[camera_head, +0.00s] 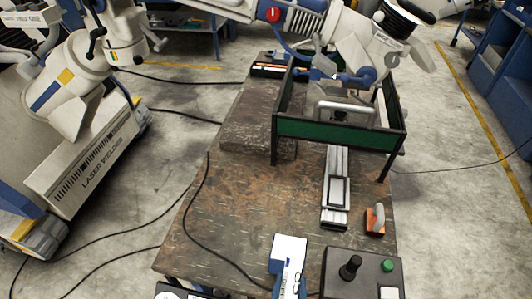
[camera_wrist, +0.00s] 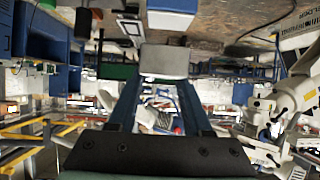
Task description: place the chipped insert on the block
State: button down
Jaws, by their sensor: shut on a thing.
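My gripper (camera_head: 342,80) is at the back of the bench, over the green-sided frame. In the wrist view its two blue fingers (camera_wrist: 163,84) are shut on a small grey piece (camera_wrist: 165,62). I take this piece for the chipped insert; no chip can be made out. In the head view a silvery shape (camera_head: 345,108) shows just below the fingers, partly behind the frame's green front panel. A low, dark brown block (camera_head: 250,128) lies on the bench left of the frame. I cannot tell for sure that it is the task's block.
The green frame (camera_head: 335,133) stands on thin legs around the gripper. A silver rail (camera_head: 336,212) lies in front of it, beside an orange piece with a grey handle (camera_head: 374,224). A control box (camera_head: 340,270) is at the front right. The bench's left front (camera_head: 225,225) is mostly clear, crossed by a cable.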

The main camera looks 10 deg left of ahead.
aim_at(254, 132)
jog(key=i+u, duration=0.3)
jog(key=i, duration=0.2)
jog(key=i+u, duration=0.3)
jog(key=i, duration=0.15)
